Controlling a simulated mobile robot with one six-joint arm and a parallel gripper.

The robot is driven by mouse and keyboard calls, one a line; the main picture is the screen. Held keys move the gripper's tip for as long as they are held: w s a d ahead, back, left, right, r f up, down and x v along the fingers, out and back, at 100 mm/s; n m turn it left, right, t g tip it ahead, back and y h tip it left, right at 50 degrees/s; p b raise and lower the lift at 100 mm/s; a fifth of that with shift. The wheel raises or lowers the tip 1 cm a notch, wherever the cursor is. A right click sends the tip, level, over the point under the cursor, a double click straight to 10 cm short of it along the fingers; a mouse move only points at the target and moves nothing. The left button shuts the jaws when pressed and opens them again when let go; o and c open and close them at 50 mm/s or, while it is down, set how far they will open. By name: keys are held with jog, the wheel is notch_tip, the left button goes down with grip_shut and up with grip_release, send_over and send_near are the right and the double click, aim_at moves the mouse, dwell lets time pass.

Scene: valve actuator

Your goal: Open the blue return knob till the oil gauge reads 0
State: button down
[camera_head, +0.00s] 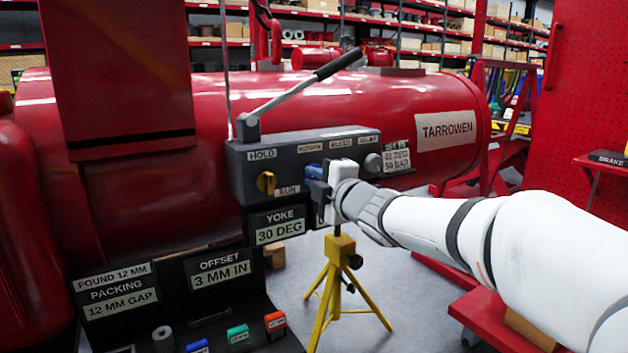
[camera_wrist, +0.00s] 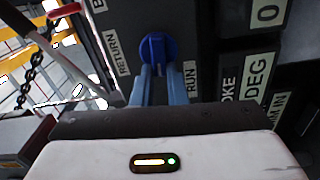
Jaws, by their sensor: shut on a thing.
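The blue return knob (camera_wrist: 157,48) sits on the dark control box, with a RETURN label (camera_wrist: 117,55) on its left in the wrist view. My gripper (camera_wrist: 158,72) has its two pale blue fingers closed on the knob. In the head view my gripper (camera_head: 320,185) is against the front of the control box (camera_head: 240,170); a blue part shows there, but I cannot tell knob from finger. I cannot make out an oil gauge in either view.
A yellow selector (camera_head: 266,183) lies between HOLD and RUN labels. A long lever (camera_head: 300,92) with a black grip rises over the box. A yellow tripod (camera_head: 338,270) stands below my gripper. Signs (camera_head: 280,225) and coloured blocks (camera_head: 275,322) are at lower left.

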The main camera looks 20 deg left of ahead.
jog(key=c, duration=1.4)
grip_release()
jog(key=shift+c, duration=0.2)
jog(key=p+v, duration=0.1)
jog(key=v, duration=0.6)
jog(key=shift+s+d+p, duration=0.25)
jog(key=shift+s+p, duration=0.05)
